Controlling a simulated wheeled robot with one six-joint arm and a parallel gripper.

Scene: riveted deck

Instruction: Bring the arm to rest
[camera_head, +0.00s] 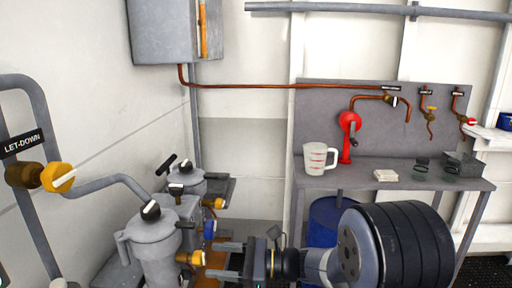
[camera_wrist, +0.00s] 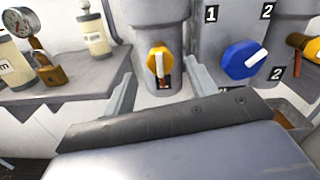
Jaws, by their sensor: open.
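My gripper (camera_head: 214,259) is at the lower middle of the head view, its two fingers pointing left toward grey canister housings (camera_head: 152,245). The fingers are apart with nothing between them that I can see held. In the wrist view my gripper (camera_wrist: 160,78) shows a finger on each side of a yellow valve handle (camera_wrist: 158,62) on a grey housing. I cannot tell whether the fingers touch that housing. My arm reaches in from the lower right of the head view.
A blue knob (camera_wrist: 243,59) sits right of the yellow handle. A pressure gauge (camera_wrist: 17,22) is at the left. A bench (camera_head: 400,175) with a measuring jug (camera_head: 318,158) and red pump (camera_head: 347,125) stands at the back right. A let-down valve (camera_head: 57,177) is far left.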

